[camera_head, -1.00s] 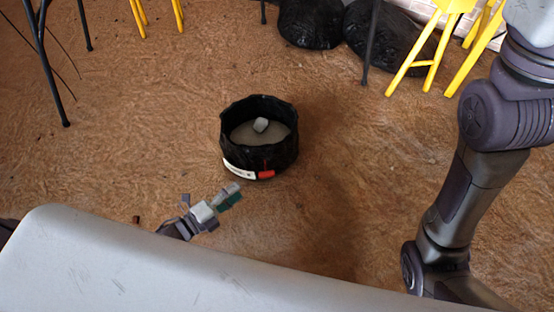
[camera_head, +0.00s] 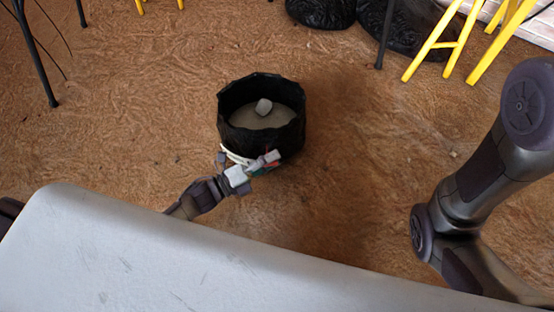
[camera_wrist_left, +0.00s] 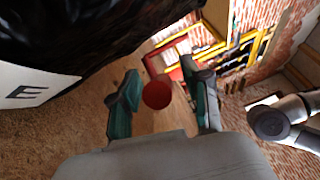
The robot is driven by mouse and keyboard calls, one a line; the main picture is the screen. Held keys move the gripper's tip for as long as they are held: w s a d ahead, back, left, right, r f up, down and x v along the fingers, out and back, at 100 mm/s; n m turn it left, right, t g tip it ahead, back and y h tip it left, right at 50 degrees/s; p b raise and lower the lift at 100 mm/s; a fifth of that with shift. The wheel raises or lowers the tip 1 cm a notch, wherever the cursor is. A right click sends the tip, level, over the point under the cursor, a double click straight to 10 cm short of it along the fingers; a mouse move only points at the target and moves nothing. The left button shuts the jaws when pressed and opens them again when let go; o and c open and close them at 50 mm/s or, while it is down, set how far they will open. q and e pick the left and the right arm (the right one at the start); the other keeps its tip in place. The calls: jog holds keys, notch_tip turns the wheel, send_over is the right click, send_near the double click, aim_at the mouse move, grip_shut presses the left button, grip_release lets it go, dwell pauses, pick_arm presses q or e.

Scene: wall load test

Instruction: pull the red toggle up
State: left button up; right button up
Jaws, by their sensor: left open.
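The red toggle (camera_wrist_left: 157,95) shows in the left wrist view as a round red end between my two green-padded fingers. A gap shows on both sides of it, and I cannot tell how deep it sits between them. In the head view my left gripper (camera_head: 263,165) is at the front of a black round tub (camera_head: 262,137) and mostly hides the toggle. The gripper is open. A white label with a dark letter E (camera_wrist_left: 30,90) is on the black side, left in the wrist view. My right arm shows at the right; its gripper is out of frame.
Black bags (camera_head: 320,10) and yellow stool legs (camera_head: 440,45) are at the back. The floor around the tub is clear.

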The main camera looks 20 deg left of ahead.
pick_arm(q)
jog(key=shift+x, duration=1)
grip_shut()
